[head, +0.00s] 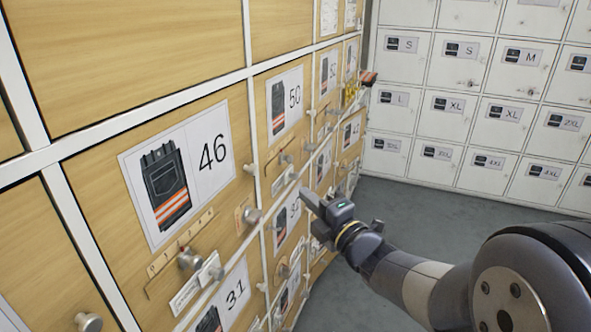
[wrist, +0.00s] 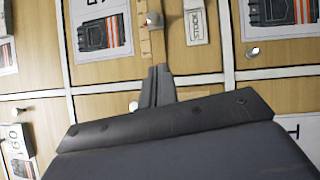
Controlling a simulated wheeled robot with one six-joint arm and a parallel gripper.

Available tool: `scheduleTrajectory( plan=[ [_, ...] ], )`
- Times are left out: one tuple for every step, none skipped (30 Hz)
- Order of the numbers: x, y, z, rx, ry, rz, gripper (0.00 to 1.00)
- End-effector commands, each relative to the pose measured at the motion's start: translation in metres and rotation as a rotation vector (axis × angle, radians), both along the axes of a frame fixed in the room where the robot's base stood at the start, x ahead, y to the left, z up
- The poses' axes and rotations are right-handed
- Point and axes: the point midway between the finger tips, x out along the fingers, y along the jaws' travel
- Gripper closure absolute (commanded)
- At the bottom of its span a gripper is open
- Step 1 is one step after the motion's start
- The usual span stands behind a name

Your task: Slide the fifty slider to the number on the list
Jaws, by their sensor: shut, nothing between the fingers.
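In the head view, the drawer front with the label "50" (head: 285,103) is in the middle of the wooden cabinet. Its slider, a small knob on a short scale strip (head: 286,158), sits below the label; its setting is too small to read. My gripper (head: 307,197) is shut and empty, in front of the cabinet below and right of that slider. In the wrist view, the shut fingers (wrist: 156,82) point at a pale strip with a round knob (wrist: 153,20), apart from the knob. A card reading "STOCK" (wrist: 196,22) is beside it. No list is legible.
The drawer labelled "46" (head: 173,177) has its own slider knob (head: 190,259) and stands nearer, at left. Knobs stick out from several fronts. White lockers (head: 448,130) with size labels stand at the back. Grey floor (head: 400,205) is open between them and the cabinet.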

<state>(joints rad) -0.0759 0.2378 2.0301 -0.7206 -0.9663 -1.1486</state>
Motion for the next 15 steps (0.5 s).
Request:
scheduleTrajectory(
  plan=[
    [0.009, 0.008, 0.000, 0.001, 0.000, 0.003, 1.00],
    [0.014, 0.013, 0.000, 0.002, 0.001, 0.004, 1.00],
    [0.021, 0.018, 0.001, 0.001, 0.001, 0.003, 1.00],
    [0.027, 0.021, 0.002, 0.002, 0.000, 0.003, 1.00],
    [0.032, 0.026, 0.003, 0.001, 0.001, 0.002, 1.00],
    [0.039, 0.031, 0.003, 0.001, 0.001, 0.002, 1.00],
    [0.044, 0.034, 0.004, 0.001, 0.001, 0.002, 1.00],
    [0.048, 0.038, 0.005, 0.001, 0.002, 0.002, 1.00],
    [0.054, 0.042, 0.006, 0.001, 0.001, 0.002, 1.00],
    [0.059, 0.042, 0.007, 0.001, 0.002, -0.002, 1.00],
    [0.064, 0.039, 0.008, 0.001, 0.001, -0.004, 1.00],
    [0.070, 0.038, 0.009, 0.001, 0.001, -0.004, 1.00],
    [0.074, 0.037, 0.009, 0.001, 0.003, -0.004, 1.00],
    [0.077, 0.037, 0.010, 0.001, 0.001, -0.004, 1.00],
    [0.081, 0.036, 0.011, 0.001, 0.001, -0.003, 1.00]
  ],
)
